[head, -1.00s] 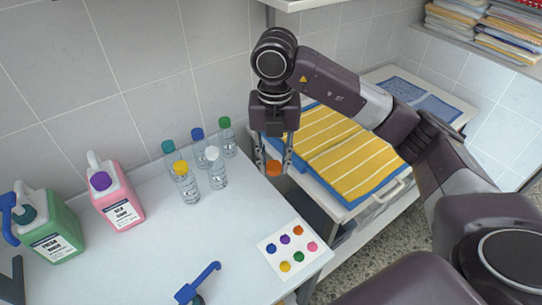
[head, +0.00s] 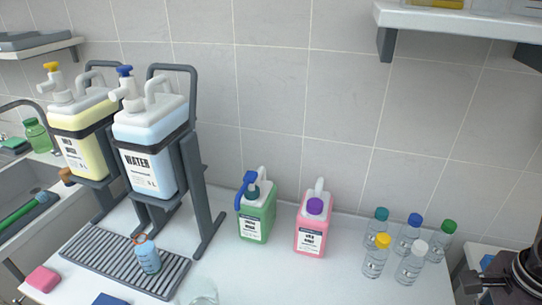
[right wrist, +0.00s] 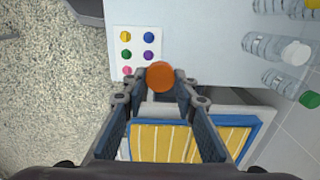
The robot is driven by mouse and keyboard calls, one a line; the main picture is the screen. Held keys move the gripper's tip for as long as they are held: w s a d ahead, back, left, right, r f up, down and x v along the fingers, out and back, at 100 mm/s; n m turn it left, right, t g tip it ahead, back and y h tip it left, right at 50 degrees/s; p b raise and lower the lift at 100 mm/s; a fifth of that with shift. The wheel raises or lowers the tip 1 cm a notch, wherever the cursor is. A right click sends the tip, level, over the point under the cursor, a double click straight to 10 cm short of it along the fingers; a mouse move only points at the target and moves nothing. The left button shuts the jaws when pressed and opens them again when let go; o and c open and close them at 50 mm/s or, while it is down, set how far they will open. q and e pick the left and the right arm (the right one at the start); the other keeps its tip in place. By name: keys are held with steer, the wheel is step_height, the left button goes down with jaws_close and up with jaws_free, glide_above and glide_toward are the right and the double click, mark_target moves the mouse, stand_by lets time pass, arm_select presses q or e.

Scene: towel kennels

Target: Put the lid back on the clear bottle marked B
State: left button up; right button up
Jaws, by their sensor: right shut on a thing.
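My right gripper (right wrist: 160,84) is shut on an orange lid (right wrist: 160,75), held at its fingertips in the right wrist view. In the head view only dark parts of my right arm show at the right edge. Several capped clear bottles stand at the counter's right, including yellow-capped (head: 376,256) and white-capped (head: 412,263) ones. A small blue bottle (head: 148,257) stands on the drip tray (head: 95,248), with an orange part near its top. A clear round vessel (head: 201,292) is cut off at the bottom edge. I cannot read a B on any of them. My left gripper is out of view.
Green (head: 256,213) and pink (head: 312,228) jugs stand at the counter's back. Racked yellow (head: 82,118) and white (head: 150,125) dispensers stand behind the drip tray. A pink block (head: 42,278) lies front left. A dotted colour card (right wrist: 138,50) and striped towel (right wrist: 165,140) lie below my gripper.

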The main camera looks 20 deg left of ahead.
steer(key=n, duration=0.1)
steer(key=s+n, duration=0.1)
steer(key=n, duration=0.2)
steer(key=shift+s+a+f+n, duration=0.1)
steer(key=shift+s+a+n, duration=0.05)
steer(key=shift+a+n, duration=0.15)
steer(key=s+n, duration=0.1)
steer(key=n, duration=0.3)
steer(key=s+n, duration=0.1)
steer(key=n, duration=0.3)
steer(key=s+n, duration=0.1)
steer(key=n, duration=0.2)
steer(key=shift+s+a+f+n, duration=0.15)
steer(key=shift+a+f+n, duration=0.05)
steer(key=shift+a+n, duration=0.2)
steer(key=shift+a, duration=0.1)
